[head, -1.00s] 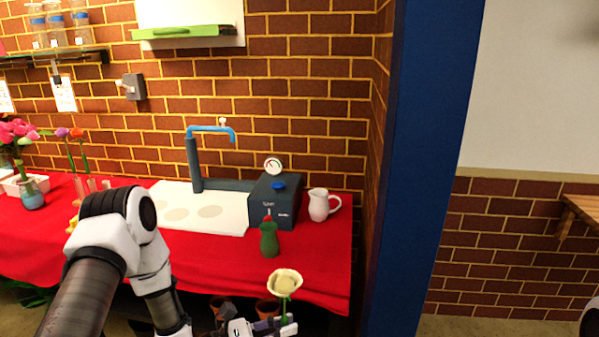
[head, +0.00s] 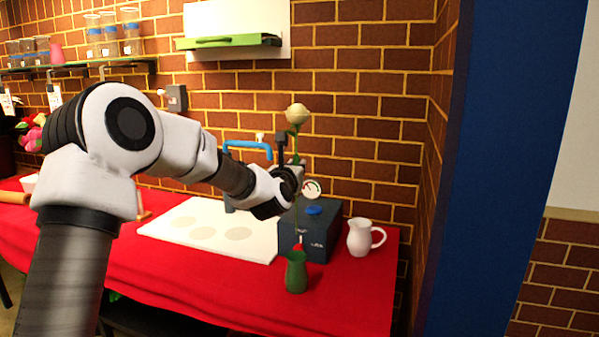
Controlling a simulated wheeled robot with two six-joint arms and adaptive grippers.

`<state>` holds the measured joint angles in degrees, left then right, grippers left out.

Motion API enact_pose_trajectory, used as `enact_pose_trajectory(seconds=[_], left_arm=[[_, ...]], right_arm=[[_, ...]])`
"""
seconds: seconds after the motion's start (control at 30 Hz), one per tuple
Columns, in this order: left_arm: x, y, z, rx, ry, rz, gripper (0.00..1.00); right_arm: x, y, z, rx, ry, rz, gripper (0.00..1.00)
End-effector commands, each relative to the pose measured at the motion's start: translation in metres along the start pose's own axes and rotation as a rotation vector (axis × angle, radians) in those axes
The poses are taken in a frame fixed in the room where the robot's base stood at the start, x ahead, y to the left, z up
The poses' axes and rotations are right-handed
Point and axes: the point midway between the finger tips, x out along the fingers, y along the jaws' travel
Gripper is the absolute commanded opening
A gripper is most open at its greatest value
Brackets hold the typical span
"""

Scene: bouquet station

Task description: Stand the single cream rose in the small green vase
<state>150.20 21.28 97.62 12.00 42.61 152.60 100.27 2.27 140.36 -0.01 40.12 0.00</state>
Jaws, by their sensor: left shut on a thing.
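The cream rose (head: 297,114) is upright, its bloom high against the brick wall. My left gripper (head: 291,168) is shut on its stem, part of which the fingers hide. The thin stem runs down below the gripper toward the small green vase (head: 296,274). The vase stands upright on the red cloth, in front of the dark blue box. The stem's lower end lines up with the vase mouth in the picture; I cannot tell whether it is above, in or behind the mouth. My right gripper is not in view.
The dark blue box (head: 325,231) with a gauge stands just behind the vase. A white jug (head: 361,238) is to its right. A white board (head: 188,229) and blue tap (head: 247,146) are at the back. Red cloth (head: 205,285) lies clear left of the vase.

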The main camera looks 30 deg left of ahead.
Motion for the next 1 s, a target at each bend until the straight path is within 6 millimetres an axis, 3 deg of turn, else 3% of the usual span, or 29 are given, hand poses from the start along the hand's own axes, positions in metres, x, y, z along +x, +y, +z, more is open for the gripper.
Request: enact_pose_trajectory(seconds=[0.67,1.0], left_arm=[[0.0,0.0,-0.054,0.001,0.002,-0.002,0.0],[0.0,0.0,-0.082,0.001,0.0,-0.002,0.0]], right_arm=[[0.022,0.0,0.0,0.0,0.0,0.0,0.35],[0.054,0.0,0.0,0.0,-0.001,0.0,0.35]])
